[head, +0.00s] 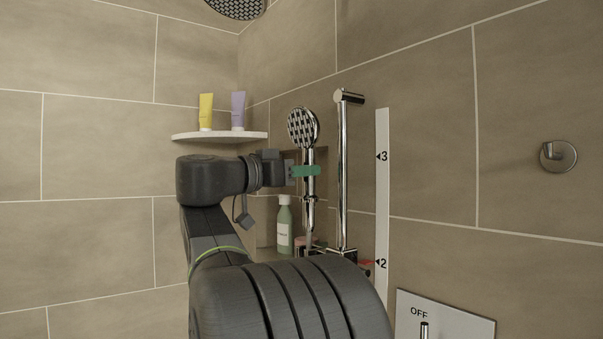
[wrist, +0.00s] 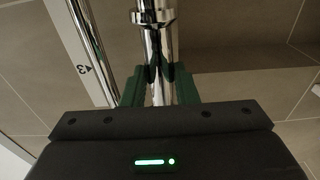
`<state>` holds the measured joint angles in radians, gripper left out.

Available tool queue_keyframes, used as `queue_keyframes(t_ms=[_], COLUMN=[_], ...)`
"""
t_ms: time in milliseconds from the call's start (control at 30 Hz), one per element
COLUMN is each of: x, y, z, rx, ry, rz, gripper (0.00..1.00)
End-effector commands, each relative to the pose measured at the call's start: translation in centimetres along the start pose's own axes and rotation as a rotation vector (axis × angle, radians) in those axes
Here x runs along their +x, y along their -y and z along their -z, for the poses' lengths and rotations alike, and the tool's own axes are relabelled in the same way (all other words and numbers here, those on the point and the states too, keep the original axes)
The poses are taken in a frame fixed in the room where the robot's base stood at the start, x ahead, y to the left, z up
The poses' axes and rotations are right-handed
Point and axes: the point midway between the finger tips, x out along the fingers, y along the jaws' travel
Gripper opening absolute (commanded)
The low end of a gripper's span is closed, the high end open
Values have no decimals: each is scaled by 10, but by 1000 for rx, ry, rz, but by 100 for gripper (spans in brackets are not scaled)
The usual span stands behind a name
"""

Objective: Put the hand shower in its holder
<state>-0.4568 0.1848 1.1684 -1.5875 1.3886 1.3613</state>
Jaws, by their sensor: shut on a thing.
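The chrome hand shower (head: 303,128) is upright in the head view, its round perforated head at the top. My gripper (head: 306,171), with green fingertips, is shut on its handle below the head. In the wrist view the chrome handle (wrist: 158,62) runs between the green fingertips (wrist: 160,88). The hand shower is apart from the chrome riser rail (head: 343,180), to its left in the head view. Low on the rail is a chrome bracket (head: 343,253) with a red piece beside it near the 2 mark; it is partly hidden by my arm, and I cannot tell its shape fully.
A white scale strip (head: 382,170) with marks 2 and 3 is right of the rail. A corner shelf (head: 220,138) bears yellow and purple tubes. A green bottle (head: 284,226) stands in a niche behind my gripper. A control plate (head: 446,318) is at lower right.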

Motion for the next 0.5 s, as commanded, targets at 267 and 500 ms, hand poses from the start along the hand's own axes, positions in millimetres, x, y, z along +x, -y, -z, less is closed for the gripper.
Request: queue_keyframes(t_ms=[267, 500], x=[-1, -2], y=[0, 0], z=[-17, -29], rx=[1, 0], ry=[-1, -1], rz=[0, 0], gripper=[0, 0])
